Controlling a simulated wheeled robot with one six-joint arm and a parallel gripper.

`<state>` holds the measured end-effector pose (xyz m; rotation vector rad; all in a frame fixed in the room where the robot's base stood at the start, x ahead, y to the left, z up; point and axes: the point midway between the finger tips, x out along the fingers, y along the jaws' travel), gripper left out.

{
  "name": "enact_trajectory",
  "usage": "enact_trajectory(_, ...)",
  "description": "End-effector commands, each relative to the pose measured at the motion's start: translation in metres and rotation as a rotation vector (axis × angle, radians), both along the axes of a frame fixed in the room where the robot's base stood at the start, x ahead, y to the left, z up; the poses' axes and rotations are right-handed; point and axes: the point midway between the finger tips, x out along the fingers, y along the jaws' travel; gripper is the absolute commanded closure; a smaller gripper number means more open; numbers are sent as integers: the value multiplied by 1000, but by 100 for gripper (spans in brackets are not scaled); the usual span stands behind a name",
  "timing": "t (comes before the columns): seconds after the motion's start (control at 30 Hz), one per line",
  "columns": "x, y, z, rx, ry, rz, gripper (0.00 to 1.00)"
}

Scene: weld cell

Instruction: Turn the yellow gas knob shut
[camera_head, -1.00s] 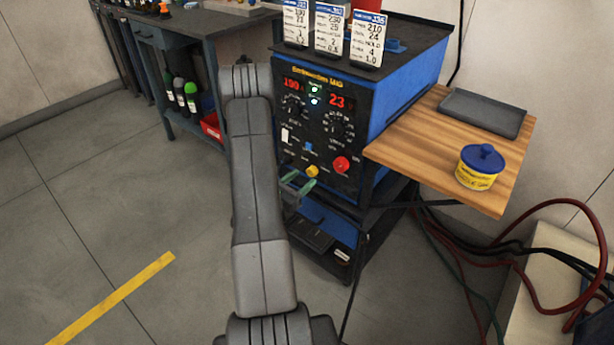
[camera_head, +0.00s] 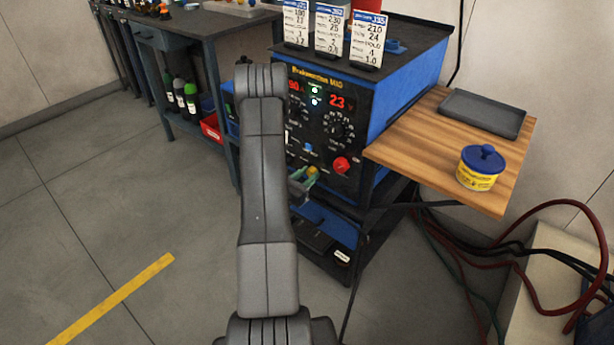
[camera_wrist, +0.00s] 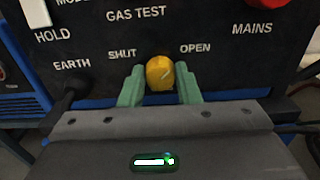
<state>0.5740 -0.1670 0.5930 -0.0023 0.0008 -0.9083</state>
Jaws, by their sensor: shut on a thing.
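The yellow gas knob (camera_wrist: 160,73) is on the lower front of the black welder panel (camera_wrist: 180,30), between the printed words SHUT and OPEN. A short pale mark shows on its face, but its exact direction is hard to read. My gripper (camera_wrist: 160,86) has its green fingers on either side of the knob and is shut on it. In the head view the knob (camera_head: 312,170) shows small beside the green fingers (camera_head: 302,183), partly hidden by them. My arm covers the left part of the panel there.
A red mains knob (camera_head: 341,165) is up and right of the yellow one. A wooden side shelf (camera_head: 420,145) with a yellow-blue tub (camera_head: 480,170) juts out right. Floor at left is open.

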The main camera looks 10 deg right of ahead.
Motion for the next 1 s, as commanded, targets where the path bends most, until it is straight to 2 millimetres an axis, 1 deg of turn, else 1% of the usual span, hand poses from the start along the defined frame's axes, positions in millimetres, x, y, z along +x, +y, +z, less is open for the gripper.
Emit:
enact_trajectory(0.17, 0, 0, 0, -20, 27, 0, 93)
enact_trajectory(0.37, 0, 0, -1, -83, 109, 0, 93)
enact_trajectory(1.0, 1, 2, -1, -444, 573, 1, 93)
